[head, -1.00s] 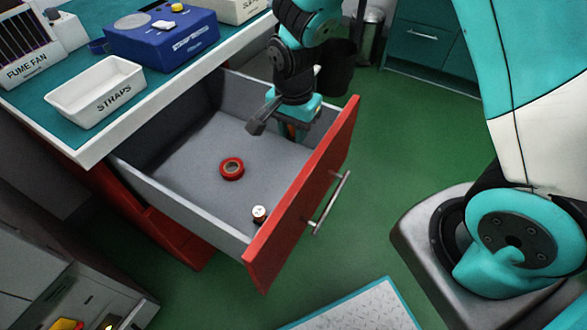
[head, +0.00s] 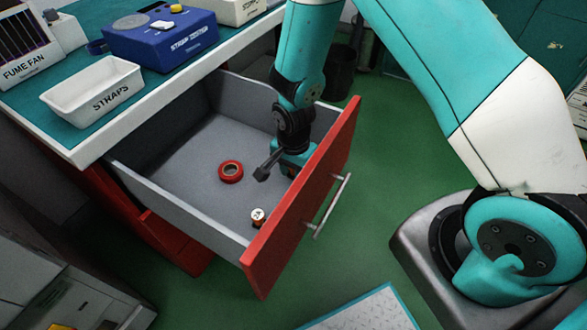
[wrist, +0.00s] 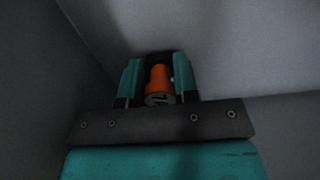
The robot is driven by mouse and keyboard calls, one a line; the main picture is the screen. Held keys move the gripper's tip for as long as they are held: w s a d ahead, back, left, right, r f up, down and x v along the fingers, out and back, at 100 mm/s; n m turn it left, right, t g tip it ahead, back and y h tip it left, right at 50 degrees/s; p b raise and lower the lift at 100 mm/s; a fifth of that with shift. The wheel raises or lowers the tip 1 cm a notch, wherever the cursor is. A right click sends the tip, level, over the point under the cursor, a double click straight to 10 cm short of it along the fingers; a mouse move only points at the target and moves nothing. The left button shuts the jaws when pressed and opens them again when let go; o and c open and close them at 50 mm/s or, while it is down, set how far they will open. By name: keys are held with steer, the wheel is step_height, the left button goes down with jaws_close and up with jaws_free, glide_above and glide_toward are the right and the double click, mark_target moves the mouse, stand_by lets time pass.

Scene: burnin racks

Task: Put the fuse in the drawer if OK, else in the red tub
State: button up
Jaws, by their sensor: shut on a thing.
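In the wrist view my gripper (wrist: 158,88) is shut on an orange fuse (wrist: 158,80) with a grey end that carries a dark mark; the mark is too dim to read surely. In the head view my gripper (head: 288,170) is down inside the open red-fronted drawer (head: 215,240), near its front panel at the right. The fuse is hidden there behind the gripper and wrist. I cannot tell whether the fuse touches the drawer floor. No red tub shows.
A red tape ring (head: 231,172) and a small white-topped part (head: 258,217) lie on the drawer floor. The bench above holds a white STRAPS bin (head: 92,92), a blue tester (head: 160,38) and a FUME FAN unit (head: 28,50). The drawer's left floor is clear.

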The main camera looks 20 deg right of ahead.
steer(key=shift+f, duration=0.15)
steer(key=o, duration=1)
step_height(320, 180, up, 12)
steer(key=shift+p, duration=0.75)
steer(key=s+a+r+n+y, duration=0.1)
steer(key=s+r+n, duration=0.5)
steer(key=r, duration=0.1)
steer(key=s+a+r+n+y, duration=0.1)
steer(key=s+a+r+n, duration=0.1)
steer(key=s+r+n, duration=0.4)
steer(key=s+a+r+n+y, duration=0.1)
steer(key=s+r+n+y, duration=0.1)
steer(key=s+r+n, duration=0.4)
steer(key=shift+s+a+r, duration=0.15)
steer(key=shift+r, duration=0.4)
steer(key=shift+s+a+r, duration=0.1)
steer(key=shift+s+r, duration=0.05)
steer(key=shift+r, duration=0.4)
